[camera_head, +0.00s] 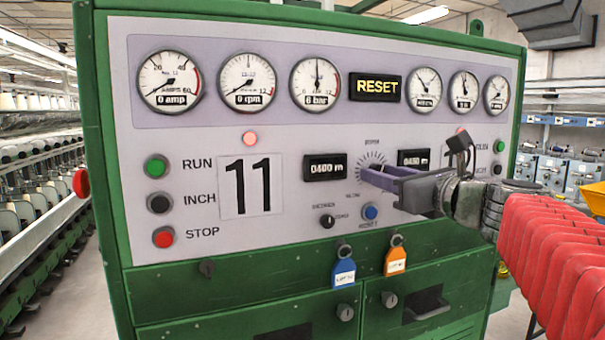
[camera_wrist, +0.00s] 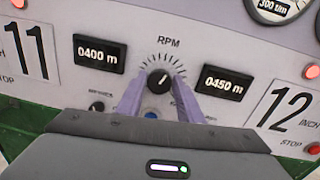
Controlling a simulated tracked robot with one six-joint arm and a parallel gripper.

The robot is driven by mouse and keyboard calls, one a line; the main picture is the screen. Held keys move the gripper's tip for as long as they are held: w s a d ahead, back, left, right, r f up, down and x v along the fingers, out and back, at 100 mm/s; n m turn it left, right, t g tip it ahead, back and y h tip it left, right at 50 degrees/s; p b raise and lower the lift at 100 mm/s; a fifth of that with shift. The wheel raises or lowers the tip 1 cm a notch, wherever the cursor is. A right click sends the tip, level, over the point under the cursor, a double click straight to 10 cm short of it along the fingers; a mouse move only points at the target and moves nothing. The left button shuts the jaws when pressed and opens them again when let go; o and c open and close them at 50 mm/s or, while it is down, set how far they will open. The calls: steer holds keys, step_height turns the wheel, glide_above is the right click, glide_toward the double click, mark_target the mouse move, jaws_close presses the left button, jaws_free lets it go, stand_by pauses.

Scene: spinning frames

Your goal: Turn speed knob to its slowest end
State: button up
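The speed knob (camera_wrist: 159,79) is a small round black knob with a white pointer line, under the RPM label in the wrist view. Its pointer leans up and to the right. A fan of dial marks (camera_wrist: 164,62) surrounds its upper side. My gripper (camera_wrist: 159,84) has two purple fingers, spread apart, with the knob showing between their tips. A small gap seems to show on each side; whether the tips touch the panel, I cannot tell. In the head view my gripper (camera_head: 366,174) reaches in from the right and covers the knob; the dial marks (camera_head: 371,158) show above it.
Counters reading 0400 m (camera_head: 325,167) and 0450 m (camera_head: 413,158) flank the dial. Below are a blue button (camera_head: 370,212) and a small black selector (camera_head: 327,221). Blue (camera_head: 343,272) and orange (camera_head: 395,262) tags hang lower. RUN (camera_head: 156,167) and STOP (camera_head: 163,237) buttons are at left.

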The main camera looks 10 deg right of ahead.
steer(key=c, duration=0.6)
steer(key=shift+c, duration=0.2)
steer(key=shift+n, duration=0.5)
steer(key=shift+a+f+n+h, duration=0.15)
steer(key=shift+n+h, duration=0.25)
steer(key=shift+n, duration=4.4)
steer(key=shift+f+n+h, duration=0.15)
steer(key=shift+n+h, duration=0.25)
steer(key=shift+n, duration=4.4)
steer(key=shift+a+f+n+h, duration=0.15)
steer(key=shift+n+h, duration=0.25)
steer(key=shift+n, duration=4.4)
steer(key=shift+d, duration=0.1)
